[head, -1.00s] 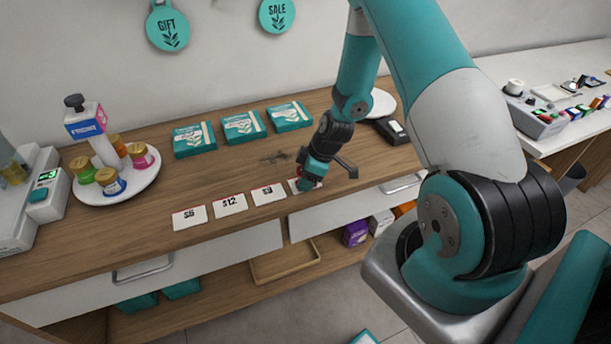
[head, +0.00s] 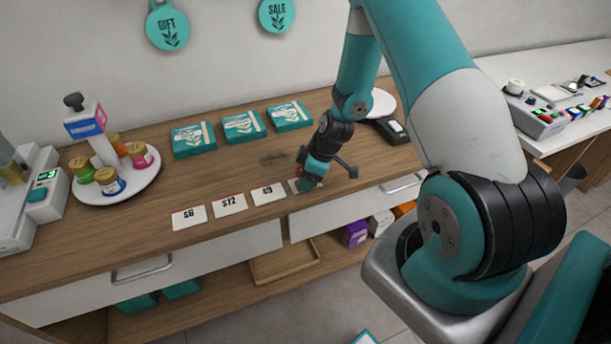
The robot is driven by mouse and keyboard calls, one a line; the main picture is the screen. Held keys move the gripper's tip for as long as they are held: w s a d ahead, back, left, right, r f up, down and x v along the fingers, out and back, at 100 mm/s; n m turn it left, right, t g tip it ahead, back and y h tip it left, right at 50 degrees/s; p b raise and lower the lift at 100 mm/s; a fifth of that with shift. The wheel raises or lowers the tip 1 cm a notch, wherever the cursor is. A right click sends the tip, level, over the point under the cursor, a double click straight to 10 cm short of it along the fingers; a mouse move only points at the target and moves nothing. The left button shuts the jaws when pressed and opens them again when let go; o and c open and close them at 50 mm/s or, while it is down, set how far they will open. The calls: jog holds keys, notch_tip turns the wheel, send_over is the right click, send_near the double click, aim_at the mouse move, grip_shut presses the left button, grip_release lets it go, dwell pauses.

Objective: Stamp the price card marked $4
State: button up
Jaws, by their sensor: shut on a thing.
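Several price cards lie in a row near the counter's front edge: the $6 card (head: 189,217), the $12 card (head: 230,204), the $9 card (head: 268,192) and a rightmost card (head: 293,187). The rightmost card is mostly covered by my gripper, so its price cannot be read. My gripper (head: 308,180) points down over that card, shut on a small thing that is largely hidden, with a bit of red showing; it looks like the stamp. I cannot tell whether it touches the card.
Three teal boxes (head: 241,127) stand behind the cards. A round white stand with jars (head: 146,185) is at the left. A dark card reader (head: 393,131) and a white plate (head: 384,103) are at the back right. Bare wood lies between the boxes and cards.

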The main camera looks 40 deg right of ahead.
dwell(0.3)
jog(key=shift+r+p, duration=2.3)
jog(key=shift+r, duration=1.2)
